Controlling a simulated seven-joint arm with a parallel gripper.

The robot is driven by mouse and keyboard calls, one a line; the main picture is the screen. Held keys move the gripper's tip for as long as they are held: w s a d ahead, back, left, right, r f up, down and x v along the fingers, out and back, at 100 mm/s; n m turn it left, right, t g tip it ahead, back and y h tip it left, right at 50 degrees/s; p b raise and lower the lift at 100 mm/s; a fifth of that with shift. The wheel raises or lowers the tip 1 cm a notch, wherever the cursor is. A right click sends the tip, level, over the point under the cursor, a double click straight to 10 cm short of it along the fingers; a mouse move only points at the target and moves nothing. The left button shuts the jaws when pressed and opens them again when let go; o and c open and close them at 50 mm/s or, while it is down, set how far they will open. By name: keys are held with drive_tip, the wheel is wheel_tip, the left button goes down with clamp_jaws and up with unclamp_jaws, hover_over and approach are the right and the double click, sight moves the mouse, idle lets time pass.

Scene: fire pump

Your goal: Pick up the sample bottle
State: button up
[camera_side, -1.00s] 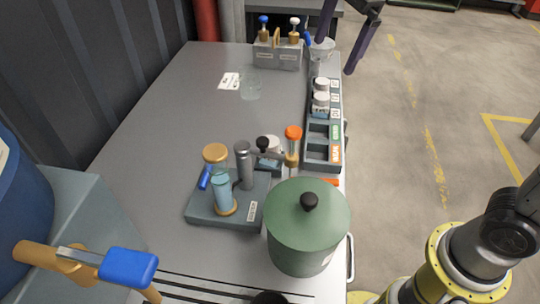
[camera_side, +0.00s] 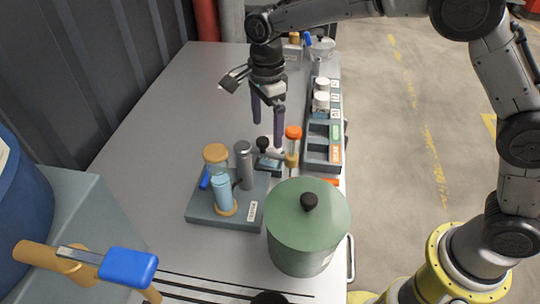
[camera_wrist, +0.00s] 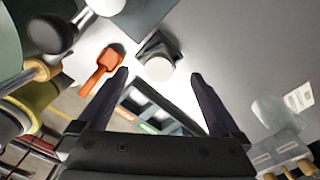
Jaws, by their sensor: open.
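A white-capped bottle, which I take as the sample bottle (camera_wrist: 160,68), stands by a small dark block in the wrist view. In the side view its white top (camera_side: 278,151) shows only in part, behind a finger and a black knob. My gripper (camera_side: 268,134) points down over this spot, its fingers apart and empty. In the wrist view the gripper (camera_wrist: 159,73) has the white cap between its fingertips in the picture; the remaining height gap is hard to tell.
An orange-capped vial (camera_side: 292,146) stands close on the right. A green pot (camera_side: 305,240) and a grey stand with cylinders (camera_side: 230,215) are nearer the camera. A rack (camera_side: 323,154) with white-capped jars and empty slots runs along the right edge. The table's left is clear.

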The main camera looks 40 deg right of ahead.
drive_tip(key=shift+s+d+f, duration=0.1)
drive_tip(key=shift+d+f, duration=0.05)
drive_tip(key=shift+f, duration=1.45)
drive_tip(key=shift+d+f, duration=0.15)
drive_tip(key=shift+f, duration=1.4)
drive_tip(key=c, duration=1.3)
drive_tip(key=shift+r, duration=0.1)
